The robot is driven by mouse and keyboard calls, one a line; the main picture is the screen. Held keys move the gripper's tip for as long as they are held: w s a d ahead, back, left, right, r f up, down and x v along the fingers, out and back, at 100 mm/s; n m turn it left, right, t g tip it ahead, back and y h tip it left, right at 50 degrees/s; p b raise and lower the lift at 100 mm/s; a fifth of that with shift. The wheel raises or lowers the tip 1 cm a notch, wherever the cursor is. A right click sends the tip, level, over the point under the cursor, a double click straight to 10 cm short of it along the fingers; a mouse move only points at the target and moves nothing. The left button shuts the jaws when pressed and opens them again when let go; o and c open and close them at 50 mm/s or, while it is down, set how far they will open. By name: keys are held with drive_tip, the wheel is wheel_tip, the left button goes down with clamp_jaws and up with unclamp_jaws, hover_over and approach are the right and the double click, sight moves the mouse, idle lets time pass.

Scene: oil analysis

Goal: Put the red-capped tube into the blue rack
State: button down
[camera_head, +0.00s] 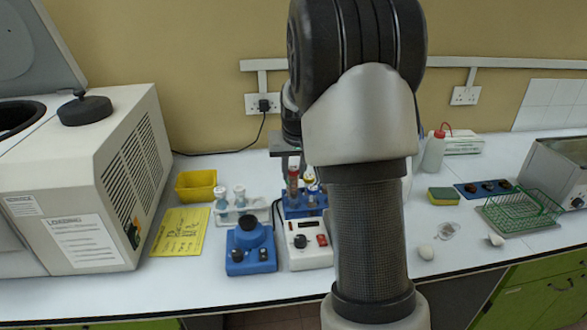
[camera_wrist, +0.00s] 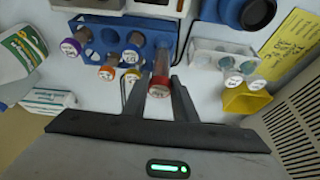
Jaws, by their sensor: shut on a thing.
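The red-capped tube (camera_wrist: 159,90) is upright between the two fingers of my gripper (camera_wrist: 157,82) in the wrist view, and the fingers are shut on it. In the head view the tube (camera_head: 293,181) hangs below my gripper (camera_head: 292,165) at the left part of the blue rack (camera_head: 306,209). My arm hides the rack's right side in the head view.
A white rack (camera_head: 224,215) with white-capped tubes stands left of the blue rack. A blue device (camera_head: 250,255) and a white device (camera_head: 307,259) stand in front. A yellow bin (camera_head: 196,186) is farther left. A green wire rack (camera_head: 522,212) stands at the right.

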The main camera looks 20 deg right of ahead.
sight(294, 184)
drive_tip(key=shift+f+b, duration=1.9)
drive_tip(key=shift+f, duration=1.25)
drive_tip(key=c, duration=1.4)
unclamp_jaws()
drive_tip(key=shift+o, duration=0.2)
drive_tip(key=shift+r, duration=0.1)
drive_tip(key=p+v, duration=0.2)
drive_tip(key=v, duration=1.5)
drive_tip(key=shift+r, duration=0.3)
drive_tip(key=s+a+r+n+p, duration=0.2)
drive_tip(key=s+a+r+p, duration=0.4)
drive_tip(key=s+a+r, duration=0.3)
drive_tip(key=s+a+p, duration=0.2)
drive_tip(key=s+a, duration=0.1)
drive_tip(key=s, duration=0.5)
drive_tip(key=s+a+n+t+y+p, duration=0.1)
drive_tip(key=s+a+p, duration=0.1)
drive_tip(key=s, duration=0.6)
drive_tip(key=shift+a+r+n+p, duration=0.25)
drive_tip(key=shift+a+n+p, duration=0.05)
drive_tip(key=shift+a, duration=0.1)
